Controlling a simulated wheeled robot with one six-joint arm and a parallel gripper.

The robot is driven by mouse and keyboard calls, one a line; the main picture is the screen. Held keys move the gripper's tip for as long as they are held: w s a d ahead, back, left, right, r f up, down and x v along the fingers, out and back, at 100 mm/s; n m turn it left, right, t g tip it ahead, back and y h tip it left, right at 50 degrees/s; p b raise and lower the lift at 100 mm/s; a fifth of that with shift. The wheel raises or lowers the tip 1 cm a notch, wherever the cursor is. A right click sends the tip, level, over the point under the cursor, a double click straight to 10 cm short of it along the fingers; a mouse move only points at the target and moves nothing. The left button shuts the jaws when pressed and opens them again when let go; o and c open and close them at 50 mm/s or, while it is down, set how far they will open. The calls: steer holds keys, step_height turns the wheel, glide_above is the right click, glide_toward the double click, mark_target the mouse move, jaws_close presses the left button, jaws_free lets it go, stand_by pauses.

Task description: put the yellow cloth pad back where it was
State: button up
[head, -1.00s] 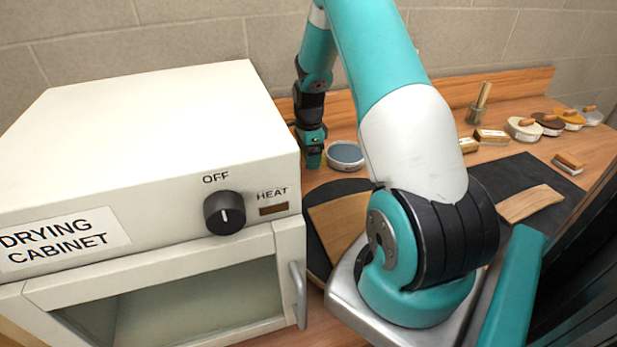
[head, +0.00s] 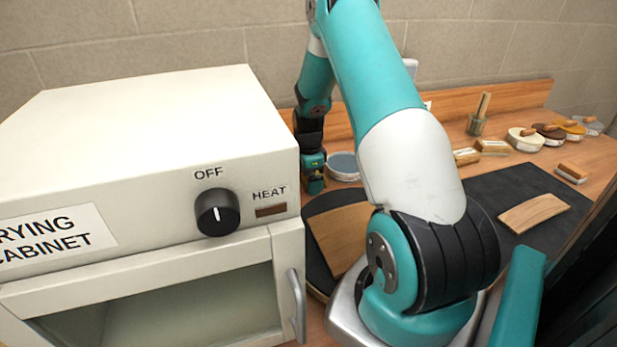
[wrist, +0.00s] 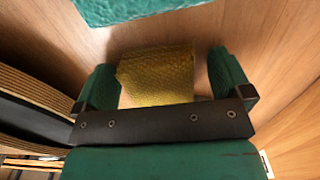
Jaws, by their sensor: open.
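The yellow cloth pad (wrist: 157,77) lies on the wooden bench in the wrist view. It sits between the two teal fingers of my gripper (wrist: 165,82), with a small gap visible on the right side. My gripper is open; I cannot tell whether the left finger touches the pad. In the head view my gripper (head: 313,180) is low behind the right back corner of the drying cabinet, beside a round blue-grey tub. The pad is hidden there.
The drying cabinet (head: 150,150) fills the left. The round tub (head: 343,166) stands just right of my gripper. Several lidded tins and a brush pot (head: 477,124) stand along the back right.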

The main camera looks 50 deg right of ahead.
step_height(320, 180, up, 12)
steer(key=p, duration=0.9)
steer(key=shift+r, duration=0.2)
